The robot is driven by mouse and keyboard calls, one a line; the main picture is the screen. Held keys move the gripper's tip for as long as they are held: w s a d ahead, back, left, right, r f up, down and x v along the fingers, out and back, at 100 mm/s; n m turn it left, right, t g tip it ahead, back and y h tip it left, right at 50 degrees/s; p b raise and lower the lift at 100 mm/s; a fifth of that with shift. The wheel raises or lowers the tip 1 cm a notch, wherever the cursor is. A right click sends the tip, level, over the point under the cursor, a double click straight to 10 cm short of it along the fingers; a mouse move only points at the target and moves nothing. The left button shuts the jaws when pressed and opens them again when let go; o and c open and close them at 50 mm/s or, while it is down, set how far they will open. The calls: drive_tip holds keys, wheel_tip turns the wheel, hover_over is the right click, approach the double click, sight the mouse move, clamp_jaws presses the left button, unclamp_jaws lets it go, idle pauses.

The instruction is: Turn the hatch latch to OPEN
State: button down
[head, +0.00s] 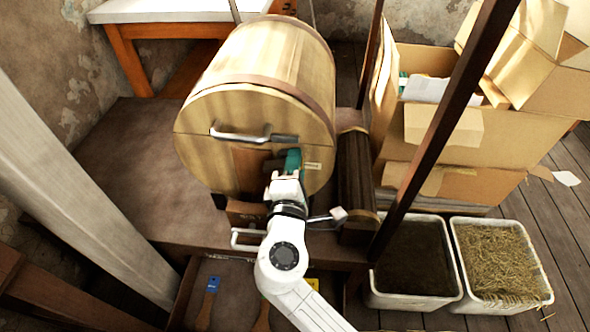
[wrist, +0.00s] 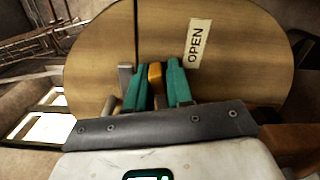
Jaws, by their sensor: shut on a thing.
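A wooden barrel (head: 270,60) lies on its side, its round front face towards me. A dark hatch (head: 250,170) is set in the face. My gripper (head: 291,162) is at the right edge of the hatch. In the wrist view, its teal fingers are shut on the orange latch (wrist: 155,72), one on each side. The latch points along the face, up in that view. A pale OPEN label (wrist: 195,43) is on the face right of the fingers; it also shows in the head view (head: 313,166). In the head view the gripper hides the latch.
A metal bar handle (head: 240,135) is on the barrel face above the hatch. A dark post (head: 440,130) stands to the right, with cardboard boxes (head: 440,150) behind it. Two white bins (head: 462,296) stand at lower right. An open drawer (head: 190,290) with brushes is below.

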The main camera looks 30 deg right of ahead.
drive_tip(key=shift+w+a+f+m+b, duration=0.2)
drive_tip(key=shift+a+f+m+b, duration=0.3)
drive_tip(key=shift+m+b, duration=0.5)
drive_tip(key=shift+r, duration=0.15)
drive_tip(key=c, duration=1.2)
unclamp_jaws()
drive_tip(key=shift+a, duration=0.15)
drive_tip(key=shift+o, duration=0.2)
drive_tip(key=shift+d+m, duration=0.25)
drive_tip(key=shift+m, duration=0.05)
drive_tip(key=shift+s, duration=0.15)
drive_tip(key=p+v, duration=0.1)
drive_tip(key=v, duration=0.9)
drive_tip(key=shift+s+a+p, duration=0.2)
drive_tip(key=shift+s+p, duration=0.1)
drive_tip(key=shift+o, duration=0.3)
